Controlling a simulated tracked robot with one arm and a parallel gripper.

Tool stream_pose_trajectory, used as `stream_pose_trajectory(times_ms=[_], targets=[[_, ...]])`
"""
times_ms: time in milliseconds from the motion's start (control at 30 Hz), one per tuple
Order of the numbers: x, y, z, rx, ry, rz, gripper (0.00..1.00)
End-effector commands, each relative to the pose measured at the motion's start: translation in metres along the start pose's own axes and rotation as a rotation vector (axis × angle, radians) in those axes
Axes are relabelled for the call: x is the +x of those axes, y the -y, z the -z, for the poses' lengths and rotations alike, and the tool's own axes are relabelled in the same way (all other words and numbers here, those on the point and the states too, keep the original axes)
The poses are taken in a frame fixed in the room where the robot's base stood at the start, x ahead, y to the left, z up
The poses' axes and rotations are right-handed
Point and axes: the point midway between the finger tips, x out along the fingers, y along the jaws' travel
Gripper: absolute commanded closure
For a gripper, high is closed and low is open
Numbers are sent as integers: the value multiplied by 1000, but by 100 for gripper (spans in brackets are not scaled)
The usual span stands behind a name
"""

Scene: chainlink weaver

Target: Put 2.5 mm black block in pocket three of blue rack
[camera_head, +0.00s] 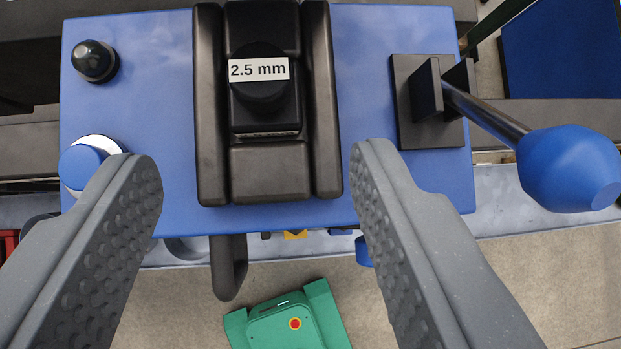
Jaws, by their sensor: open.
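The black block (265,105) carries a white "2.5 mm" label and a round knob. It sits between two black rails (325,105) on a blue panel (370,35), near the top middle of the view. My gripper (255,160) is open, with one grey finger at the left and one at the right. The fingers spread wider than the block and rails and hold nothing; their tips appear near the panel's lower part. I cannot tell their height above it. No blue rack with pockets can be made out for certain.
A lever with a large blue knob (570,168) sticks out at the right. A black knob (95,61) and a blue button (82,167) are on the panel's left. A black hook (229,268) hangs below. A green device (288,318) with a red button is lower down.

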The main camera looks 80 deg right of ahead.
Motion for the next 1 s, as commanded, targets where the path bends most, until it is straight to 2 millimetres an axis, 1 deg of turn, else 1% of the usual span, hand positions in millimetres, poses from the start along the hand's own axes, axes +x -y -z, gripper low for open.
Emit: stream_pose_trajectory(times_ms=[167,267,500,633,767,1000], targets=[[15,0,0,0,2,0,49],[29,1,1,-1,-1,1,49],[73,1,0,-1,-3,1,49],[91,1,-1,-1,0,1,49],[99,2,0,-1,-1,1,49],[98,2,1,-2,-2,2,49]])
